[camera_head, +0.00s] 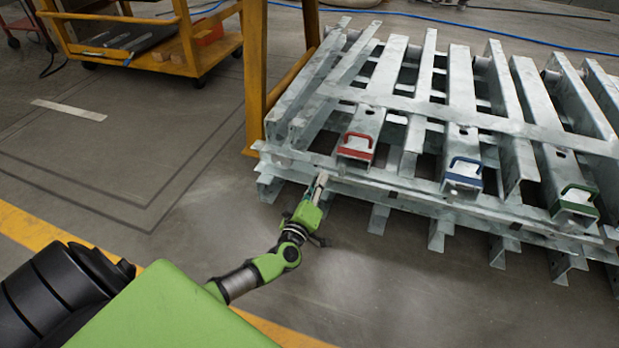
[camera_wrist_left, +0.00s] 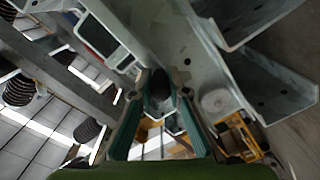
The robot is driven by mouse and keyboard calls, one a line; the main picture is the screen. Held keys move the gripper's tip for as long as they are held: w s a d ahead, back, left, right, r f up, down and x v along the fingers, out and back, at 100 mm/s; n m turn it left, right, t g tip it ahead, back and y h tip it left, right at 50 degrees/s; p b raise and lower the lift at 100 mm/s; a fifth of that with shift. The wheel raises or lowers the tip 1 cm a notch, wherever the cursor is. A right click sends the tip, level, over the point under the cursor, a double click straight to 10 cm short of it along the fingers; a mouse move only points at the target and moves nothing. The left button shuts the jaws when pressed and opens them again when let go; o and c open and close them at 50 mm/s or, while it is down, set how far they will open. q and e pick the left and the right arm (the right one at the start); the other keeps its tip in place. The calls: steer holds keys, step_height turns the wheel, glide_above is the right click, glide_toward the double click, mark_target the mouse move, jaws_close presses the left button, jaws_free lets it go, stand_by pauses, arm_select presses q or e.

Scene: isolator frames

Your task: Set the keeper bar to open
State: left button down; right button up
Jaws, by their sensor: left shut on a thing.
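My left gripper (camera_head: 321,184) reaches the near left corner of a stack of galvanized steel frames (camera_head: 390,190), low at its front edge. In the left wrist view the two green-lined fingers (camera_wrist_left: 158,100) are closed around a dark, narrow piece (camera_wrist_left: 159,88), which I take for the keeper bar. The fingers and the shadow hide most of it, so its exact position cannot be told. My right gripper is out of view.
A red handle (camera_head: 357,146), a blue handle (camera_head: 463,171) and a green handle (camera_head: 577,198) sit on the frames. A yellow post (camera_head: 256,80) stands left of the stack, and a yellow cart (camera_head: 150,58) stands behind. The floor in front is clear.

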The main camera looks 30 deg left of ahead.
arm_select(q)
steer(key=shift+w+d, duration=0.15)
steer(key=shift+d, duration=0.75)
steer(key=c, duration=1.9)
jaws_free()
steer(key=v, duration=1.2)
steer(key=shift+a, duration=0.1)
steer(key=shift+f, duration=0.1)
